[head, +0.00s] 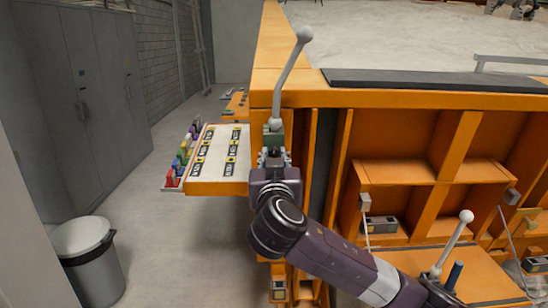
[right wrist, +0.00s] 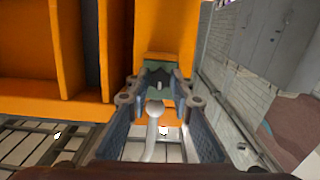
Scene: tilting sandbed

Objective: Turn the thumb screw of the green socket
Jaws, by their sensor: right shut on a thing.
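The green socket (head: 274,136) is on the orange sandbed frame, at the foot of a grey lever (head: 287,80) with a ball end. My right gripper (head: 272,157) is directly below the socket in the head view, at its near side. In the right wrist view, the green socket (right wrist: 157,66) is straight ahead between the fingertips of my right gripper (right wrist: 159,84). The fingers are closed on a small dark part at the socket, which looks like the thumb screw (right wrist: 158,85); the fingers mostly hide it. My left gripper is not in view.
A white-topped shelf (head: 215,172) with marked slots and coloured pieces stands left of the gripper. A grey bin (head: 91,262) is on the floor at lower left. A second ball-ended lever (head: 455,238) is at lower right. Orange frame compartments fill the right; the floor between is clear.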

